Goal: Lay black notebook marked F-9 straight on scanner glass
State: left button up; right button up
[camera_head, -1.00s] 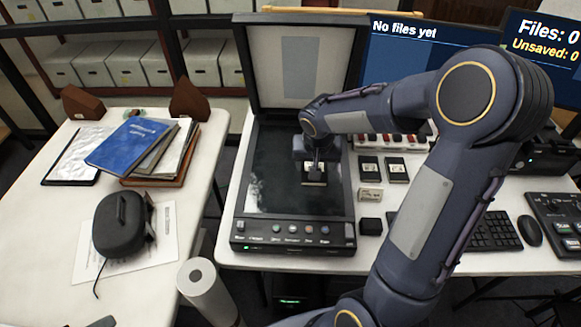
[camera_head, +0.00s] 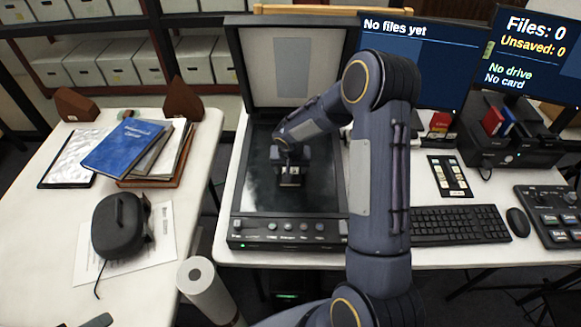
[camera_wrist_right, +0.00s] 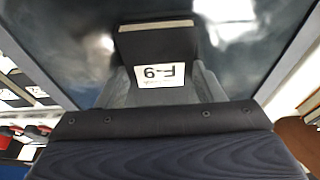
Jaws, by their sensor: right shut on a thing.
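The black notebook marked F-9 (camera_wrist_right: 158,42) is in my right gripper (camera_wrist_right: 160,80), its white label upside down in the wrist view. In the head view my right gripper (camera_head: 290,172) is over the middle of the dark scanner glass (camera_head: 262,200), shut on the small notebook (camera_head: 290,181). The notebook looks about square to the glass edges. I cannot tell whether it touches the glass. The scanner lid (camera_head: 292,65) stands open behind. My left gripper is not in view.
My right arm crosses the desk right of the scanner. A keyboard (camera_head: 455,225), a mouse (camera_head: 518,222) and a black strip with small items (camera_head: 449,177) lie there. The left table holds a blue book (camera_head: 122,146), papers and a black case (camera_head: 118,225).

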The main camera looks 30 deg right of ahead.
jog(key=shift+f+b, duration=0.15)
jog(key=shift+b, duration=0.15)
jog(key=o, duration=1)
jog(key=shift+r+p, duration=0.4)
jog(key=b+v, duration=0.1)
jog(key=v, duration=1)
jog(key=s+a+r+n+t+y, duration=0.1)
jog(key=s+a+r, duration=0.1)
jog(key=s+r, duration=0.4)
jog(key=s+a+r+n+y, duration=0.1)
jog(key=s+r, duration=0.3)
jog(key=s, duration=0.4)
jog(key=s+a+n+t+y, duration=0.1)
jog(key=s+a+n+y, duration=0.1)
jog(key=s+a, duration=0.5)
jog(key=s+y, duration=0.1)
jog(key=s, duration=0.4)
jog(key=shift+s+n+t, duration=0.2)
jog(key=shift+n+t, duration=0.1)
jog(key=shift+t, duration=0.1)
